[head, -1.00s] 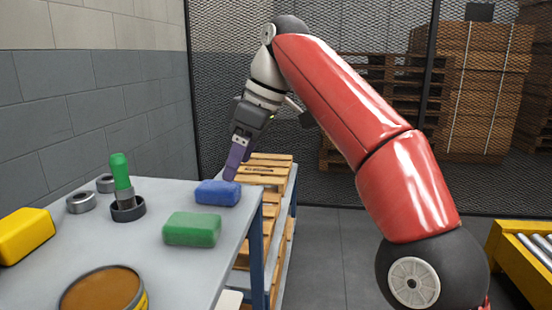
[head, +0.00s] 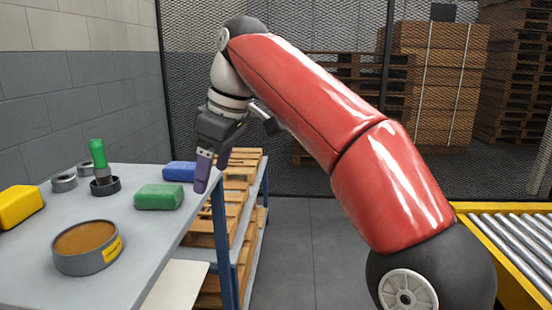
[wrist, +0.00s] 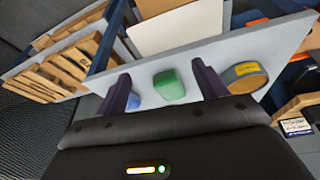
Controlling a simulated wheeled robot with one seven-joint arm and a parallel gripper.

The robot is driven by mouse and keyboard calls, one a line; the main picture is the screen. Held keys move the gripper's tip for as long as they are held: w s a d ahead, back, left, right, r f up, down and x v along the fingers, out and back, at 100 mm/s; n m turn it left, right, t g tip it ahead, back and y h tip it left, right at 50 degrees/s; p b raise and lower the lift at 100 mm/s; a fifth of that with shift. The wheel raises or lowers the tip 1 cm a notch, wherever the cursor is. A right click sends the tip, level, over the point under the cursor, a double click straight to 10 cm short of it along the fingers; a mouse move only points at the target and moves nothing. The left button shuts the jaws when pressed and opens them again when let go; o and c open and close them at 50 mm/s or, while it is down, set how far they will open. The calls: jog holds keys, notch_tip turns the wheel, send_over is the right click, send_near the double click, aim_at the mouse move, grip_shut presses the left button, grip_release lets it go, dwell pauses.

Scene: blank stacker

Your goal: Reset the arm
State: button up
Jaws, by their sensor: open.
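My gripper (head: 212,170) has purple fingers and hangs from my red arm near the right edge of the grey table (head: 150,230). It is open, with nothing between its fingers. In the wrist view my gripper (wrist: 162,88) has its two fingers spread apart, and the green block (wrist: 168,85) shows beyond them in the gap. The green block (head: 158,197) and the blue block (head: 180,171) lie on the table to the left of my gripper in the head view.
A yellow block (head: 18,206), a round tin (head: 87,248), a green-handled tool (head: 98,160) and a metal ring (head: 64,183) are on the table. A roller conveyor (head: 520,235) is at the right. The floor (head: 310,245) between is clear.

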jog(key=s+d+f+m+t+h, duration=0.1)
jog(key=s+d+f+m+h, duration=0.1)
jog(key=s+d+f+m, duration=0.3)
jog(key=s+d+f+m+t+h, duration=0.1)
jog(key=s+d+f+m+t, duration=0.1)
jog(key=s+d+f+m, duration=0.3)
jog(key=s+d+f, duration=0.1)
jog(key=d+f, duration=0.3)
jog(key=d, duration=0.4)
jog(key=shift+m+t+h, duration=0.3)
jog(key=shift+h, duration=0.1)
jog(key=s+d+f+m, duration=0.1)
jog(key=s+d+f, duration=0.1)
jog(key=f, duration=0.1)
jog(key=s+d+f+m, duration=0.2)
jog(key=s+d+f, duration=0.1)
jog(key=f, duration=0.1)
jog(key=s+d+f+m, duration=0.2)
jog(key=d+f, duration=0.1)
jog(key=shift+s+f+t, duration=0.2)
jog(key=shift+s+t, duration=0.1)
jog(key=shift+t, duration=0.1)
jog(key=shift+c, duration=0.3)
